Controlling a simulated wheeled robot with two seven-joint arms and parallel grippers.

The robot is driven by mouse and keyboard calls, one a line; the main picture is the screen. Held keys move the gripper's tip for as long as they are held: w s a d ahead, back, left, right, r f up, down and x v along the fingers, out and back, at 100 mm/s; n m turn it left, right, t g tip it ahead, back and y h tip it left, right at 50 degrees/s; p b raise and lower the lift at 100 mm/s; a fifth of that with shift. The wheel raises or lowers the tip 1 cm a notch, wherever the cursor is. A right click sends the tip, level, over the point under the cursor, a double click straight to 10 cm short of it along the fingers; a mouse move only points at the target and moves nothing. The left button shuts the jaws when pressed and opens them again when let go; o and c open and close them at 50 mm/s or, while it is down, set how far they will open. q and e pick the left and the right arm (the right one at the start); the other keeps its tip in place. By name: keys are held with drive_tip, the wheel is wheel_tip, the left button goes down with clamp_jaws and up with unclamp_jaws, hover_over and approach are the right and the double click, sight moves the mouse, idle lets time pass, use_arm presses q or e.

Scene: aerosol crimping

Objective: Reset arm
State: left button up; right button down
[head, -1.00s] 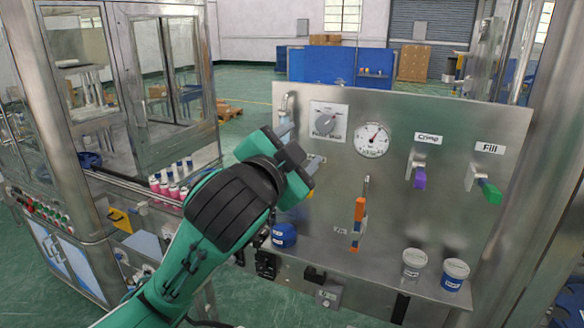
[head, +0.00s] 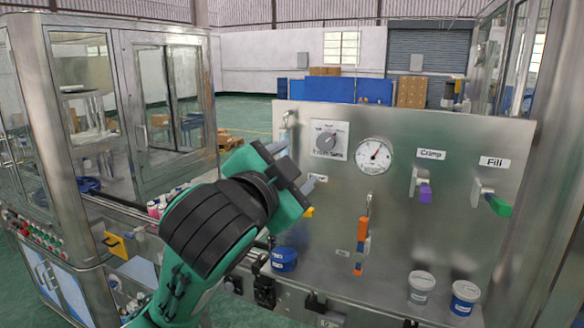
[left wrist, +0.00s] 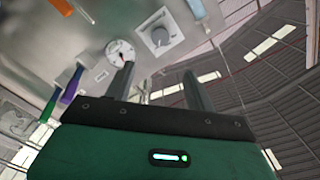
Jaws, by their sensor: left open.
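My left gripper (head: 300,164) is open and empty in the head view. It is raised in front of the left part of the upright metal panel (head: 400,265), left of the rotary knob (head: 327,139). In the left wrist view its two fingers (left wrist: 158,85) are spread apart with nothing between them. The knob (left wrist: 159,37) and the gauge (left wrist: 119,52) show beyond the fingers in that view. My right arm and gripper are not in view.
The panel carries the round gauge (head: 373,156), a purple Crimp lever (head: 425,193), a green Fill lever (head: 499,205) and an orange-handled valve (head: 361,240). A blue pot (head: 284,258), a grey-white cup (head: 421,287) and a blue cup (head: 464,297) stand along its base.

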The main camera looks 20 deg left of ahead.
use_arm(q)
wheel_tip(320, 180, down, 33)
drive_tip(key=s+a+n+g, duration=0.15)
drive_tip(key=n+g, duration=0.25)
drive_tip(key=g, duration=0.4)
drive_tip(key=s+a+f+n+g, duration=0.2)
drive_tip(key=s+f+n+g, duration=0.3)
drive_tip(key=s+f, duration=1.6)
wheel_tip(320, 180, down, 34)
drive_tip(key=s+m+g+b, duration=0.2)
drive_tip(key=g, duration=0.1)
drive_tip(key=s+a+f+g+b, duration=0.1)
drive_tip(key=s+a+f, duration=0.2)
drive_tip(key=s+f, duration=1.5)
wheel_tip(320, 180, down, 3)
drive_tip(key=shift+s+a+f+y+b, duration=0.1)
drive_tip(key=shift+s+a+y+b, duration=0.1)
drive_tip(key=shift+s+y+b, duration=0.15)
